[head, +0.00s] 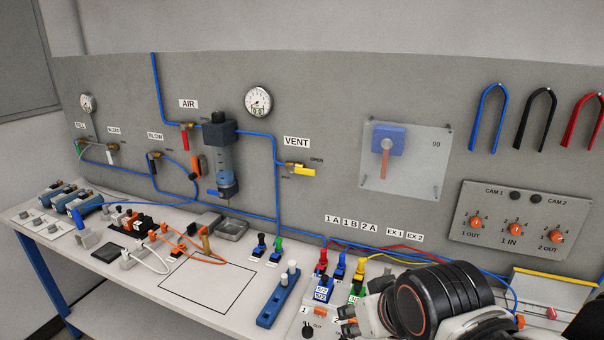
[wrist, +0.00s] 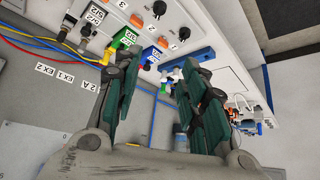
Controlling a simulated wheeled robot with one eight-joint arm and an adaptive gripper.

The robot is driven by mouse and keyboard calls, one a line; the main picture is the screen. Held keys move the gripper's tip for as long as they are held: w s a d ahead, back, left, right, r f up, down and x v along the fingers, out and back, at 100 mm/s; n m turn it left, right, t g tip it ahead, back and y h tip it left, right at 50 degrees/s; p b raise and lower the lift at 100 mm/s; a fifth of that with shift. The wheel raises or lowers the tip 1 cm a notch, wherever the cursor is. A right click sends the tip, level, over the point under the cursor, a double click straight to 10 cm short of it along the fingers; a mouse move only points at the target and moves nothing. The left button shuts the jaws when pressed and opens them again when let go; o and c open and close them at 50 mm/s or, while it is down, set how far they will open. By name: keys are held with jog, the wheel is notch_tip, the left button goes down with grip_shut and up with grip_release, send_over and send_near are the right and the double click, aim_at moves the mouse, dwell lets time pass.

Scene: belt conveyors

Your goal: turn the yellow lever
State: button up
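The yellow lever (head: 303,171) is on a brass valve under the VENT sign on the grey back panel, in the head view. It points right, roughly level, just below the OPEN mark.
A blue hose (head: 276,200) runs down the panel left of the lever. A clear-bowled filter unit (head: 220,165) and a red lever (head: 184,138) are further left. Coloured plugs (head: 340,265) with hoses stand near my gripper.

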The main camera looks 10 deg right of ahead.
jog(key=w+d+r+n+t+h, duration=0.25)
jog(key=w+d, duration=0.25)
jog(key=w, duration=0.4)
jog(key=n+t+h+p, duration=0.25)
jog(key=n+t, duration=0.55)
jog(key=n, duration=0.5)
send_near(309, 173)
jog(key=shift+y, duration=0.5)
jog(key=x, duration=0.3)
jog(key=b+x, duration=0.1)
jog(key=x, duration=0.4)
jog(key=shift+w+d+r, duration=0.1)
jog(key=shift+w+d, duration=0.2)
jog(key=shift+d, duration=0.1)
grip_shut()
